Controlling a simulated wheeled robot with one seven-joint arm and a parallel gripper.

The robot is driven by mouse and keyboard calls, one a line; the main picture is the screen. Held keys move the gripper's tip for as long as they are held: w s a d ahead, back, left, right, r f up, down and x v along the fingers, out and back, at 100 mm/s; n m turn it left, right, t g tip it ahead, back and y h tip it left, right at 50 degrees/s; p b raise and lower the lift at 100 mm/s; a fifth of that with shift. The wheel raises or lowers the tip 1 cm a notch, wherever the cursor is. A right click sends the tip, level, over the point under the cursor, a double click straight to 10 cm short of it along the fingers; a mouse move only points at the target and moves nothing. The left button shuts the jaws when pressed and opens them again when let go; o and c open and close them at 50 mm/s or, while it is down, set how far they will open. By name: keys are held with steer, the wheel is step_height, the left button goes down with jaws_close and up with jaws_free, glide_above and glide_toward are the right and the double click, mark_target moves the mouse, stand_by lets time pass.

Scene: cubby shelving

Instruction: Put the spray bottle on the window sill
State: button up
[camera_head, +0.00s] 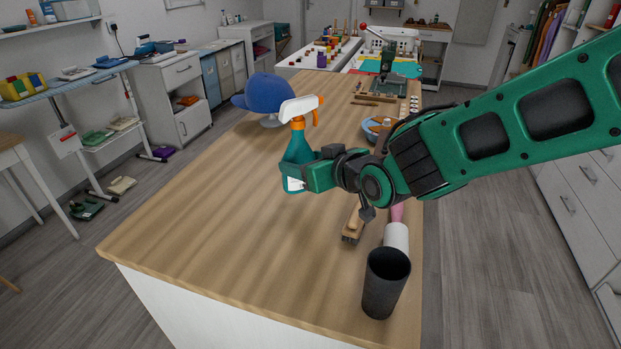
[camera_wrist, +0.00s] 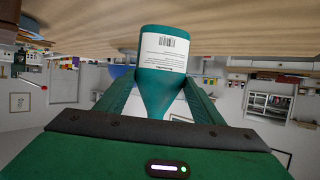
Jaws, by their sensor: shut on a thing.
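The spray bottle (camera_head: 298,152) is teal with a white and orange trigger head and a white label. In the head view it looks upright above the wooden worktop, left of my gripper (camera_head: 312,176). My gripper is shut on the bottle's body. In the wrist view the bottle (camera_wrist: 166,75) appears upside down between the two fingers (camera_wrist: 164,100), with its barcode label showing. Whether its base touches the worktop is hard to tell. No window sill can be made out in either view.
A blue cap (camera_head: 265,93) on a stand is behind the bottle. A black cup (camera_head: 385,283), a brush (camera_head: 353,225) and a bowl (camera_head: 374,127) are on the worktop (camera_head: 210,235). The worktop's front left is clear. Shelving with boxes (camera_head: 60,97) stands at the left.

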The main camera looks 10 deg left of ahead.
steer(key=shift+w+d+f, duration=0.5)
steer(key=shift+w+f, duration=0.05)
steer(key=shift+w, duration=0.15)
steer(key=shift+f, duration=1.9)
steer(key=o, duration=1.5)
steer(key=shift+f, duration=0.1)
steer(key=shift+s, duration=0.1)
steer(key=v, duration=1.2)
steer(key=shift+d, duration=0.1)
